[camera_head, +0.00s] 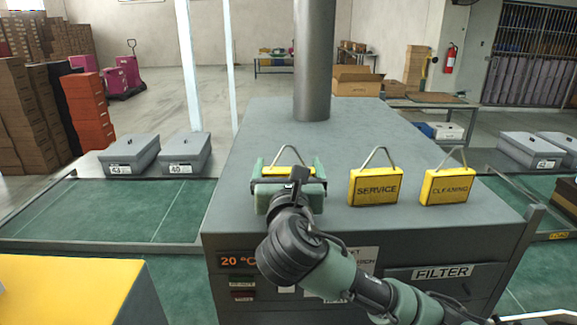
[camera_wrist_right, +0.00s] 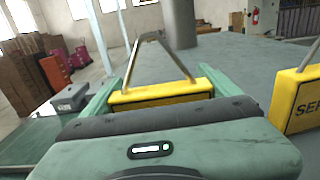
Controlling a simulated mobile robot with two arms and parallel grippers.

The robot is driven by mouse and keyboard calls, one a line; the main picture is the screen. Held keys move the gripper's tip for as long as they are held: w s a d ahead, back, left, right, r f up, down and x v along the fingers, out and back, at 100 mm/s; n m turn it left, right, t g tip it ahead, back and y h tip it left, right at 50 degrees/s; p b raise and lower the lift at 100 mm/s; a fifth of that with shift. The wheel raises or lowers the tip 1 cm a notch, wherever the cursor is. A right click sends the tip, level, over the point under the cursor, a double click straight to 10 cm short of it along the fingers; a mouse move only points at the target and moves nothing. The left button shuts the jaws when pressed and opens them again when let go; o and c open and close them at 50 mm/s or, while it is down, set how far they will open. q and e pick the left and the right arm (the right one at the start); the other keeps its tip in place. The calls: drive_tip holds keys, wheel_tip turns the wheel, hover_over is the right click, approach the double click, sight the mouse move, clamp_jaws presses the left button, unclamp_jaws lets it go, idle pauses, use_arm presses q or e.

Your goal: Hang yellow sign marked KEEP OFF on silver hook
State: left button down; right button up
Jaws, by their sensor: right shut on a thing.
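My right gripper (camera_head: 289,166) is over the front left of the grey machine top and is shut on a yellow sign (camera_head: 283,171). The sign has a silver wire handle that stands up above it. In the right wrist view the sign (camera_wrist_right: 160,93) sits between the two green fingers. Its lettering is hidden, so I cannot read KEEP OFF on it. I cannot tell whether it touches the machine top. I cannot make out a silver hook in either view. My left gripper is not in view.
A SERVICE sign (camera_head: 375,188) and a CLEANING sign (camera_head: 446,187) stand to the right on the machine top (camera_head: 400,135). A thick grey post (camera_head: 314,60) rises behind. Grey boxes (camera_head: 129,154) sit left. The machine top's middle is clear.

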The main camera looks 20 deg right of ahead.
drive_tip(key=o, duration=1.1)
drive_tip(key=shift+f, duration=0.1)
drive_tip(key=shift+f+b, duration=0.1)
drive_tip(key=shift+b, duration=0.2)
drive_tip(key=shift+f+b, duration=0.2)
drive_tip(key=shift+b, duration=0.35)
drive_tip(key=v, duration=0.2)
drive_tip(key=b+v, duration=0.1)
drive_tip(key=v, duration=0.3)
drive_tip(key=shift+s+a+f, duration=0.15)
drive_tip(key=shift+s+f, duration=0.1)
drive_tip(key=shift+s, duration=0.15)
drive_tip(key=shift+s+a, duration=0.1)
drive_tip(key=shift+s, duration=0.4)
drive_tip(key=shift+f, duration=0.15)
